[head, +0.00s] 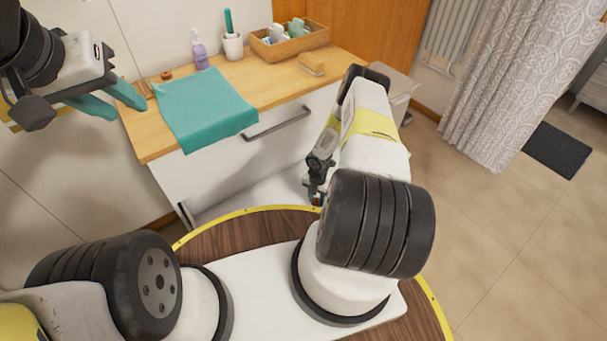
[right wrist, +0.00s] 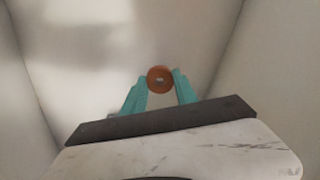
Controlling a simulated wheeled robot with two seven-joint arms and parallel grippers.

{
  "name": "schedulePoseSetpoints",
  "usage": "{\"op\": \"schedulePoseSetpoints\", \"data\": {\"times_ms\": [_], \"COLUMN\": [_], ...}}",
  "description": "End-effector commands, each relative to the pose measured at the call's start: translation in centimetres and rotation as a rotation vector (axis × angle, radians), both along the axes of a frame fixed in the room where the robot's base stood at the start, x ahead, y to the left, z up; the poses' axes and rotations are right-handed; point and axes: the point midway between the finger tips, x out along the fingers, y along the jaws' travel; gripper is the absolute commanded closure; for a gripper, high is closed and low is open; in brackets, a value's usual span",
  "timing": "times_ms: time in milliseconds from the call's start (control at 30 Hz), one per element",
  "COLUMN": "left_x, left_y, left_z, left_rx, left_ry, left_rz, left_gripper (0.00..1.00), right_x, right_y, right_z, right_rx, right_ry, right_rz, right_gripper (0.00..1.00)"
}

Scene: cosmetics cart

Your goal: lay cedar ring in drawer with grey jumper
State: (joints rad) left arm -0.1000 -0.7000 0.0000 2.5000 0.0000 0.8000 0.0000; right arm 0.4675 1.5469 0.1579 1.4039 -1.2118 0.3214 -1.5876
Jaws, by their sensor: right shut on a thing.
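The cedar ring (right wrist: 160,79) is a small orange-brown ring with a hole, between the teal fingertips of my right gripper (right wrist: 160,84) in the right wrist view. The right gripper is shut on it, over a pale, walled space that looks like a drawer inside. In the head view, the right gripper (head: 315,195) is low in front of the cabinet, over a white open drawer (head: 265,192), mostly hidden by my arm and base. No grey jumper is visible. My left gripper (head: 110,104) is open and empty, left of the counter.
The wooden counter (head: 285,87) holds a teal cloth (head: 205,108), a lilac pump bottle (head: 200,52), a white cup (head: 232,45), a wooden box (head: 290,40) and a wooden block (head: 312,66). A closed drawer front with a grey handle (head: 277,123) lies below.

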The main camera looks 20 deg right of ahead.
Motion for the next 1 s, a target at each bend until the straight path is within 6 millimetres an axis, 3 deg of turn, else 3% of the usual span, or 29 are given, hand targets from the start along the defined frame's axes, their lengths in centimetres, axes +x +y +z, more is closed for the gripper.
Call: {"op": "schedulePoseSetpoints", "data": {"times_ms": [233,667,700,767,800,1000], "left_x": [0.0,0.0,0.0,0.0,0.0,0.0], "left_y": [0.0,0.0,0.0,0.0,0.0,0.0], "left_z": [0.0,0.0,0.0,0.0,0.0,0.0], "left_rx": [0.0,0.0,0.0,0.0,0.0,0.0], "left_ry": [0.0,0.0,0.0,0.0,0.0,0.0], "left_rz": [0.0,0.0,0.0,0.0,0.0,0.0], "left_gripper": [0.64,0.64,0.64,0.64,0.64,0.64], "right_x": [-0.1,-0.1,0.0,0.0,0.0,0.0], "right_y": [0.1,0.0,0.0,0.0,0.0,0.0], "right_z": [-3.6,-4.2,-4.2,-4.2,-4.2,-4.2], "right_rx": [0.001,0.001,0.0,0.0,0.0,0.0], "right_ry": [0.0,0.001,0.0,0.0,0.0,0.0], "right_rz": [-0.002,-0.002,-0.001,-0.001,-0.002,-0.002], "right_gripper": [1.0,1.0,0.6,0.48,0.44,0.44]}}
